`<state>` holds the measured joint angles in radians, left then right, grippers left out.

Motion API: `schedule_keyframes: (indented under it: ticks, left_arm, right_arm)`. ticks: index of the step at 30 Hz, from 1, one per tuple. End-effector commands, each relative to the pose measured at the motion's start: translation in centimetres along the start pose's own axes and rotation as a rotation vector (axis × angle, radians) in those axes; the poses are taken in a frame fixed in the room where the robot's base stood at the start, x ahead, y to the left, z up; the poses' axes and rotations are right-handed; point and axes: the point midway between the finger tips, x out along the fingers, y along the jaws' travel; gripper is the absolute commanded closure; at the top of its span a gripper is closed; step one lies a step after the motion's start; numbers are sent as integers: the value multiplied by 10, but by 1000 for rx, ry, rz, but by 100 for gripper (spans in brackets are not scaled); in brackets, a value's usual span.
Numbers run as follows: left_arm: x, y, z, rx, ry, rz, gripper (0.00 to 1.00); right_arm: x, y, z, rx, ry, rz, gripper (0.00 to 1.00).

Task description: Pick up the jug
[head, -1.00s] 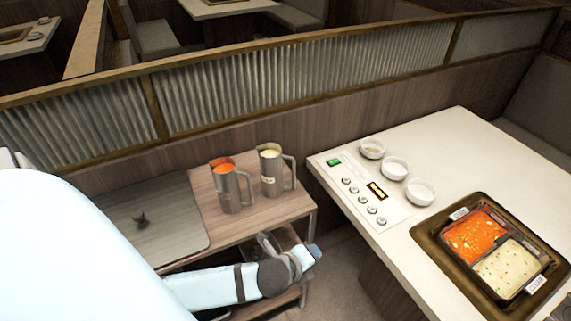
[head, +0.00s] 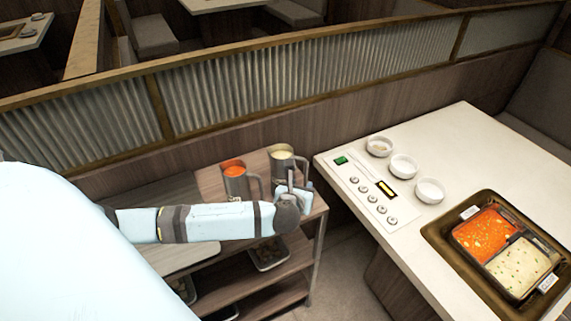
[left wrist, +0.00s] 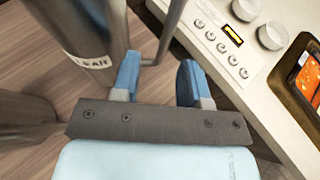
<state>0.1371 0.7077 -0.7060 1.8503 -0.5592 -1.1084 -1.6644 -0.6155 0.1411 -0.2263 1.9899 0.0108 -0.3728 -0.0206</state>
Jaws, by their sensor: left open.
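Two metal jugs stand upright on the wooden side cart. One holds orange-red liquid (head: 234,184); the other, behind and to its right, holds pale cream liquid (head: 279,162). My left gripper (head: 291,186) is at the handle side of the cream jug and covers part of it. In the left wrist view the labelled jug (left wrist: 88,38) is just left of the fingers, and its handle (left wrist: 172,28) runs down towards the gap between them. The blue fingers (left wrist: 160,78) are apart, one on each side of the handle's lower end. Whether either finger touches is unclear. My right gripper is out of view.
The cart (head: 208,184) has lower shelves with trays. At right, a white table (head: 470,140) carries a button panel (head: 365,190), three small white bowls (head: 403,166) and a two-compartment pot in a brown frame (head: 447,246). A ribbed partition (head: 300,85) stands behind.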

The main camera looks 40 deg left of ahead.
Motion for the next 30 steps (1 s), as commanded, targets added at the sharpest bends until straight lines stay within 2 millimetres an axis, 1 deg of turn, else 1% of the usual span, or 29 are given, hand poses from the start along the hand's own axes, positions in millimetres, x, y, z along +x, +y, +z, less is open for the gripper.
schedule_keyframes:
  ticks: [2,7,10,14,19,20,21,23,24,25,30]
  left_arm:
    - [6,-1,1,-1,0,2,59]
    - [32,-5,2,-2,1,1,59]
    - [45,-5,1,-1,1,1,59]
    - [52,-4,0,0,2,0,59]
    - [52,-4,0,-1,2,0,59]
    - [52,-4,0,-1,2,0,62]
    - [52,-4,0,-1,2,0,71]
    - [52,-4,0,-1,2,0,84]
    - [52,-4,0,-1,2,0,94]
    - [52,-4,0,-1,2,0,100]
    - [52,-4,0,0,2,0,100]
  right_arm:
    - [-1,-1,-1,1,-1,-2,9]
    - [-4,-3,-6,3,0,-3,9]
    - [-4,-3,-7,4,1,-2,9]
    - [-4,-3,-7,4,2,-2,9]
    - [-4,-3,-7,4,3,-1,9]
    - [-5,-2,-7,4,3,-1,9]
    - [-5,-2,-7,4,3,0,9]
    - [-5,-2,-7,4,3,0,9]
    - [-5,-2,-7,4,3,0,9]
    - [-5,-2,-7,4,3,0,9]
    - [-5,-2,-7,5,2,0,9]
